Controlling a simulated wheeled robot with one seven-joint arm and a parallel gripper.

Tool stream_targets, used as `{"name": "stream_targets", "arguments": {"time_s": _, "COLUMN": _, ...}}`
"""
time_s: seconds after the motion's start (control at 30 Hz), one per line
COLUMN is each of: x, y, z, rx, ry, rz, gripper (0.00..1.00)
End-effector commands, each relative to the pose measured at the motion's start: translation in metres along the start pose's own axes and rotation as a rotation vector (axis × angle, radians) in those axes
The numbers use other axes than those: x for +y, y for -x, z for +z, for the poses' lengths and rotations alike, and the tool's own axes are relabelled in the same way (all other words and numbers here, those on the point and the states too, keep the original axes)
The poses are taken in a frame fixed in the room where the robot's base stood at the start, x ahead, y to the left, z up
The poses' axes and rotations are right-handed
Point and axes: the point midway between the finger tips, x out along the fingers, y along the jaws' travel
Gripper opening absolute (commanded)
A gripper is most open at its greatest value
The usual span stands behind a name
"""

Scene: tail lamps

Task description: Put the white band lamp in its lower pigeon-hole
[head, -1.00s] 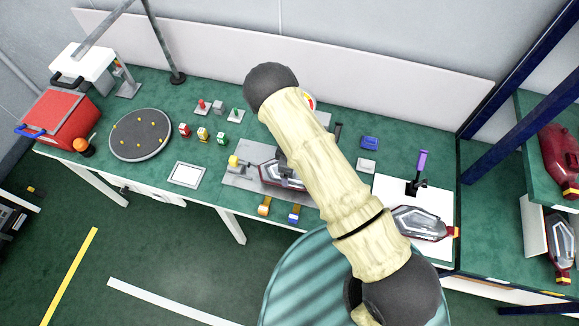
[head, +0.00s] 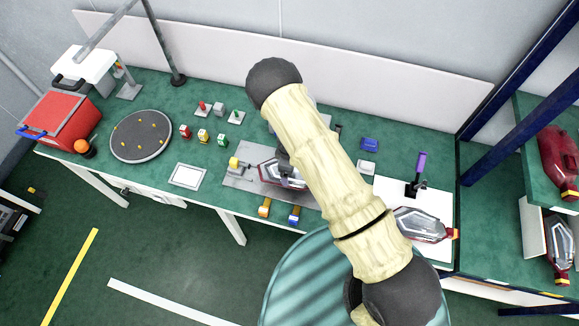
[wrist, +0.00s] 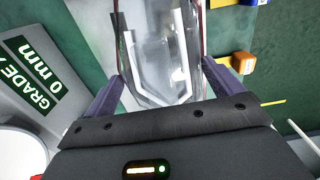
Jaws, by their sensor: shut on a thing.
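A tail lamp (head: 277,177) with a clear lens and dark red edges lies at the grey fixture plate (head: 237,182) on the green bench. My gripper (wrist: 163,88) is shut on this lamp, with one purple finger on each side of the lens (wrist: 160,50) in the wrist view. In the head view my arm covers part of the lamp. A second lamp (head: 418,224), with a yellow-orange end, lies on a white board (head: 440,204). The rack (head: 535,205) at the right has an upper and a lower level.
A red lamp (head: 562,165) is on the upper rack level and another lamp (head: 560,245) is below. Orange (head: 264,207) and blue (head: 294,215) blocks sit at the bench front. Dark blue posts stand before the rack.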

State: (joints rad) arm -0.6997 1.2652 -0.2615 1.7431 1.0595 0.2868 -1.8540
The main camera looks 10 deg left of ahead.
Motion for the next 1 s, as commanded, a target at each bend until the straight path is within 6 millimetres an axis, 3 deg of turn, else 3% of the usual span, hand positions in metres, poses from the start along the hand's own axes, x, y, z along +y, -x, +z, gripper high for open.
{"name": "stream_targets", "arguments": {"time_s": 1.0, "x": 0.001, "y": 0.02, "z": 0.0, "rx": 0.001, "ry": -0.001, "rz": 0.001, "gripper": 0.6}}
